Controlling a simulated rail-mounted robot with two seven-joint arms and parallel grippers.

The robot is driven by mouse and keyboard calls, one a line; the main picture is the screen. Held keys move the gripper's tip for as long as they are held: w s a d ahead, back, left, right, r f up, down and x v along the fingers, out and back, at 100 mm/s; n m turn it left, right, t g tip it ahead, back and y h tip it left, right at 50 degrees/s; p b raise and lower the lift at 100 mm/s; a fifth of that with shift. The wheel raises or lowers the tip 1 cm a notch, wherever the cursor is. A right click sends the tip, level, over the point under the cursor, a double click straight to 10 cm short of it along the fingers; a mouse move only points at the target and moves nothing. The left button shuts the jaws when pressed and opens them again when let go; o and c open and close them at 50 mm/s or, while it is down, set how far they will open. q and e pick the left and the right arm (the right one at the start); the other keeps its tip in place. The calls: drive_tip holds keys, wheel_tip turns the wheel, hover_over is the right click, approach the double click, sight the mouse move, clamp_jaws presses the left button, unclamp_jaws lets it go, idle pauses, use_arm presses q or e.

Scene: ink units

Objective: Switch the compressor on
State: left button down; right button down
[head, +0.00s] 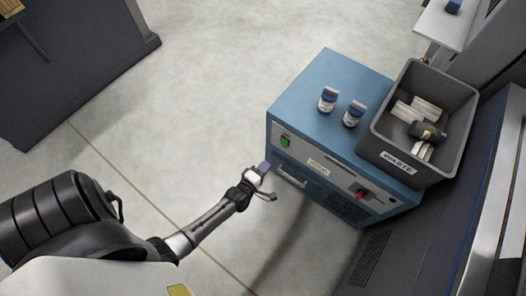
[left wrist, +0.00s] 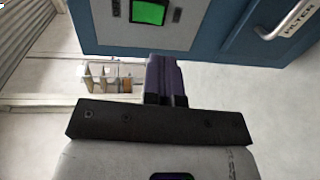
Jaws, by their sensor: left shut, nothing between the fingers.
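The compressor is a blue cabinet (head: 312,97) with a pale front panel. A green switch (head: 285,141) sits at the left end of that panel, and a red part (head: 363,195) sits toward its right end. In the left wrist view the green switch (left wrist: 149,12) looks bright green in a dark frame, just beyond my fingertips. My left gripper (head: 264,167) is shut and empty, in front of the cabinet's left end and below the switch. Its purple fingers (left wrist: 165,66) are together, and I see a gap to the switch. My right gripper is out of view.
Two small labelled jars (head: 327,99) and a grey waste bin (head: 387,155) with white pieces and a dark bottle stand on the cabinet. A filter handle (head: 291,181) projects from the front below the panel.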

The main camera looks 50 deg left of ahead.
sight(284, 142)
use_arm(q)
drive_tip(key=b+x, duration=0.4)
drive_tip(key=x, duration=0.6)
drive_tip(key=shift+w, duration=0.3)
